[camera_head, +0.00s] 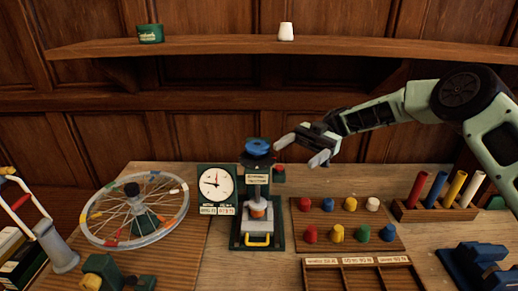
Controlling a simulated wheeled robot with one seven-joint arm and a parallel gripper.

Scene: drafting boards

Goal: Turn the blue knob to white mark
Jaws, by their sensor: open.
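The blue knob (257,147) sits on top of a dark upright stand (257,190) near the middle of the bench. The stand has a small label plate, an orange part lower down and a yellow handle at its base. A white mark for the knob cannot be made out at this size. My gripper (301,153) is open, just right of the knob, with its fingers pointing left and down. It looks empty and apart from the knob.
A dial gauge (216,184) stands close left of the stand, and a spoked wheel (133,209) lies farther left. A pegboard (347,239) with several coloured pegs is at right. A rack of coloured cylinders (433,211) stands beyond it. A shelf (220,44) runs above.

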